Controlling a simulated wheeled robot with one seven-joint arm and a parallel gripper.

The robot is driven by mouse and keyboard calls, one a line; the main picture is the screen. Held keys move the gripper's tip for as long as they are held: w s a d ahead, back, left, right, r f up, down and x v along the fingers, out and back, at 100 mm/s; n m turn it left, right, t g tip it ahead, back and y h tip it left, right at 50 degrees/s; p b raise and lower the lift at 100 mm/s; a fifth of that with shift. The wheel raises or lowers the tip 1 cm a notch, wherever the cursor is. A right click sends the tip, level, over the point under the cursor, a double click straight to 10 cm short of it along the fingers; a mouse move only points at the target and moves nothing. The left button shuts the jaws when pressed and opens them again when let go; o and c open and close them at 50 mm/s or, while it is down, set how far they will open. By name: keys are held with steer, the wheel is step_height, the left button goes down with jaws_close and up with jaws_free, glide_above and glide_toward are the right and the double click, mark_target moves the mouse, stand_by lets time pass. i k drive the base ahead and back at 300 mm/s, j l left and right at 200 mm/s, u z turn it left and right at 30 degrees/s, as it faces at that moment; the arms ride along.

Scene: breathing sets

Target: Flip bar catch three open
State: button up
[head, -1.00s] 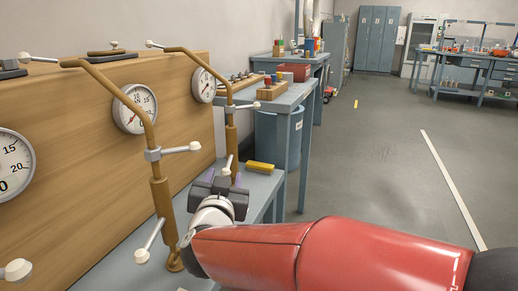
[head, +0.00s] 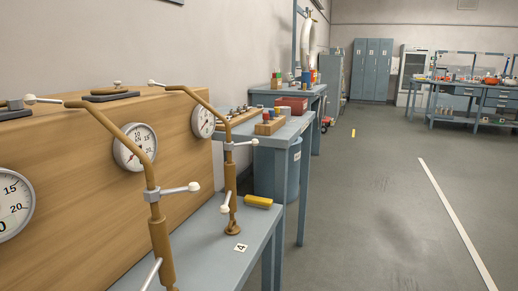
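Two brass bar catches stand at a wooden board (head: 75,165). The nearer catch (head: 160,240) is an upright post with a bent arm rising to the upper left, its white tip over the board's top. It has a side lever (head: 180,189) pointing right and a lower rod cut off by the frame's bottom. The farther catch (head: 230,185) has the same form, with its side lever (head: 242,143) pointing right. A tile marked 4 (head: 240,247) lies beside its foot. No number three shows, so I cannot confirm which catch is three. My gripper is out of view.
Round gauges (head: 136,147) sit on the board's face. A second bench (head: 280,135) with blocks and a blue bin (head: 292,170) stand beyond. The floor to the right is open.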

mark_target(30, 99)
steer(key=i+u, duration=0.15)
steer(key=u, duration=0.35)
steer(key=i+u, duration=0.2)
steer(key=u, duration=0.25)
